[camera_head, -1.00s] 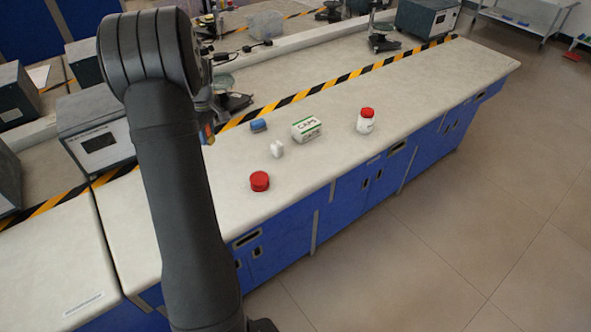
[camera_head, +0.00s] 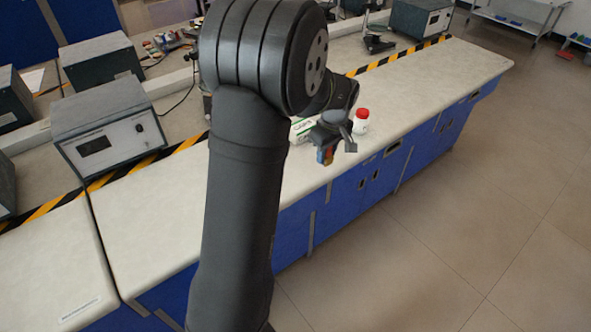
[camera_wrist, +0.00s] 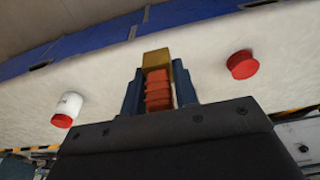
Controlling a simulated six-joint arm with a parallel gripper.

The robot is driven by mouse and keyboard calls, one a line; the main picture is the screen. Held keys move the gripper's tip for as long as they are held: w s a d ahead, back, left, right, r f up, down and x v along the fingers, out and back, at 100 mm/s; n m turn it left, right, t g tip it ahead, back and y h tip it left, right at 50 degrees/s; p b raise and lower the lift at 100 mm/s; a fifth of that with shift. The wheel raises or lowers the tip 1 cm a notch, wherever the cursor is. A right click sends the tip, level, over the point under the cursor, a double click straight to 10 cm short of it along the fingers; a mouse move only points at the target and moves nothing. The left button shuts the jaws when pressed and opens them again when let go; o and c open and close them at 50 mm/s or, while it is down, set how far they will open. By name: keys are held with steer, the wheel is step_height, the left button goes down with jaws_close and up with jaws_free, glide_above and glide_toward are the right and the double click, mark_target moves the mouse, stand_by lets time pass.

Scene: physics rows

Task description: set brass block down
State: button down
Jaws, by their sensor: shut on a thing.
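My gripper (camera_wrist: 158,88) is shut on the brass block (camera_wrist: 156,58), a small yellow-brown piece at the fingertips in the wrist view. Red ridged pieces show between the blue fingers, just behind the block. In the head view my gripper (camera_head: 326,155) hangs over the bench's front part, in front of the white and green box and left of the bottle. The block shows there only as a tiny yellow spot. The gap between block and bench top cannot be judged.
A white bottle with a red cap (camera_head: 361,121) stands right of my gripper. A white and green box (camera_head: 302,128) is partly hidden behind it. The bench top (camera_head: 440,80) is clear farther right.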

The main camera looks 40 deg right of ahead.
steer(key=w+f, duration=0.2)
steer(key=w, duration=0.1)
steer(key=w+a+f, duration=0.1)
steer(key=w+f, duration=0.1)
steer(key=w, duration=0.2)
steer(key=w+a+f, duration=0.1)
steer(key=w+f, duration=0.2)
steer(key=w, duration=0.1)
steer(key=shift+a, duration=0.25)
steer(key=shift+f, duration=1.95)
steer(key=shift+f, duration=0.2)
steer(key=c, duration=1.1)
jaws_free()
steer(key=shift+r, duration=0.1)
steer(key=r, duration=0.4)
steer(key=s+r, duration=0.1)
steer(key=r, duration=0.7)
steer(key=shift+s, duration=0.2)
